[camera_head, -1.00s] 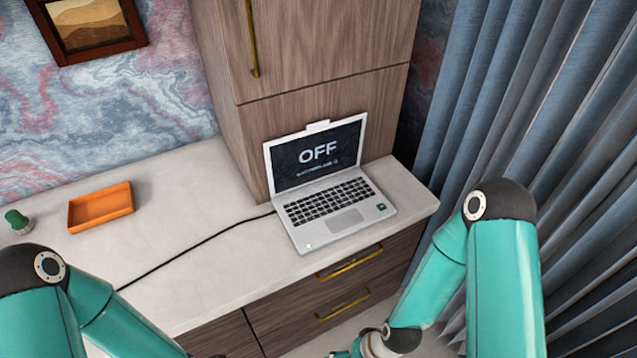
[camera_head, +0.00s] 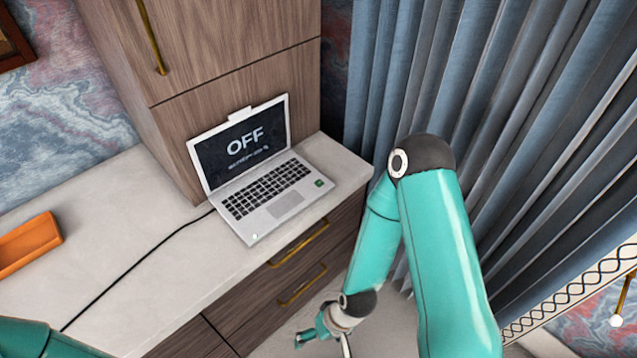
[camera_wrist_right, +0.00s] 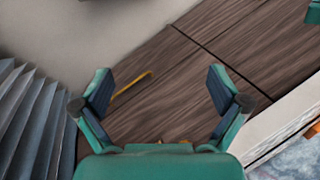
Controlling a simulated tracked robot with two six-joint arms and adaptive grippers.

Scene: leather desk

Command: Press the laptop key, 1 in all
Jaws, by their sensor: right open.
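An open laptop (camera_head: 244,172) stands on the light counter, its screen reading OFF above a line of small text too blurred to read. Its dark keyboard (camera_head: 266,189) faces me. A small green key (camera_head: 319,183) is at the right of the palm rest, and a small pale dot (camera_head: 255,237) is near its front left corner. My right gripper (camera_head: 318,333) hangs below and in front of the counter, apart from the laptop. In the right wrist view the right gripper (camera_wrist_right: 161,95) is open and empty, facing wooden drawer fronts. My left gripper is out of view.
The counter (camera_head: 130,225) carries an orange tray (camera_head: 28,243) at the left and a black cable (camera_head: 135,262) running to the laptop. A wooden cabinet (camera_head: 235,45) rises behind the laptop. Drawers with brass handles (camera_head: 300,243) are below. Blue curtains (camera_head: 480,90) hang at the right.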

